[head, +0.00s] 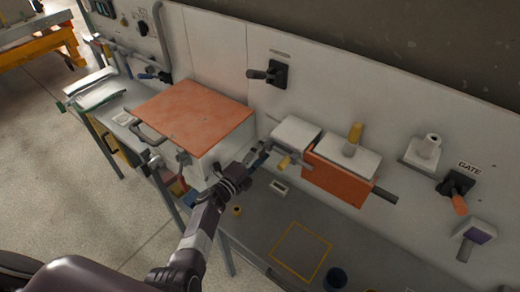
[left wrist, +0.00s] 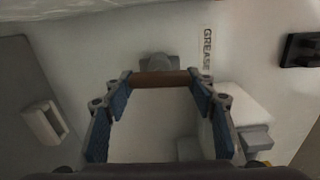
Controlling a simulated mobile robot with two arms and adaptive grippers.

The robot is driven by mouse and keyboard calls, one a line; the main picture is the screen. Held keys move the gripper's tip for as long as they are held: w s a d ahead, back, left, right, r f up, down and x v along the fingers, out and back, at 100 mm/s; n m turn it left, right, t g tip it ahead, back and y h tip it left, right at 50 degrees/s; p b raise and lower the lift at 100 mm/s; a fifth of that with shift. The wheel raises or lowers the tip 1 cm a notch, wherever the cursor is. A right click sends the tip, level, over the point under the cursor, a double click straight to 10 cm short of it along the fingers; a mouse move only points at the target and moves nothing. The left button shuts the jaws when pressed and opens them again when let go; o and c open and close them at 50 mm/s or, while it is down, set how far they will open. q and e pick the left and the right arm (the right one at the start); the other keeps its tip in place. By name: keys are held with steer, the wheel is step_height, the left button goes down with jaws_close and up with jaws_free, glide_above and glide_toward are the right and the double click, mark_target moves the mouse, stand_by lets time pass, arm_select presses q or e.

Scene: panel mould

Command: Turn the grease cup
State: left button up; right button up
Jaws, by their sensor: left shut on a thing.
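The grease cup (left wrist: 160,79) shows in the left wrist view as a brown crossbar on a grey round mount, fixed to the pale panel beside the GREASE label (left wrist: 207,48). My left gripper (head: 262,153) reaches to the panel between the orange-topped box and the orange block. In the left wrist view its blue-padded fingers (left wrist: 160,86) are closed on the two ends of the crossbar, which lies level across the picture. In the head view the cup is not clearly visible near the gripper. My right gripper is in neither view.
The orange-topped box (head: 195,113) stands left of my gripper. The orange block with a white top (head: 340,172) is close on the right. A black lever (head: 270,74) sits above, and the GATE lever (head: 457,192) is far right. A yellow-outlined square (head: 300,252) marks the bench.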

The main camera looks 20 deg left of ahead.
arm_select(q)
steer(key=shift+f+n, duration=0.1)
steer(key=shift+n, duration=0.3)
steer(key=shift+d+r+n+p, duration=0.1)
steer(key=shift+r+n+p, duration=0.15)
steer(key=shift+n+p, duration=0.6)
steer(key=shift+n, duration=0.65)
steer(key=shift+f+n, duration=0.1)
steer(key=shift+n, duration=0.2)
steer(key=shift+f, duration=0.1)
steer(key=shift+s, duration=0.1)
steer(key=shift+r+n+p, duration=0.25)
steer(key=shift+n+p, duration=0.5)
steer(key=shift+n, duration=0.15)
steer(key=shift+f+n, duration=0.15)
steer(key=shift+n, duration=0.85)
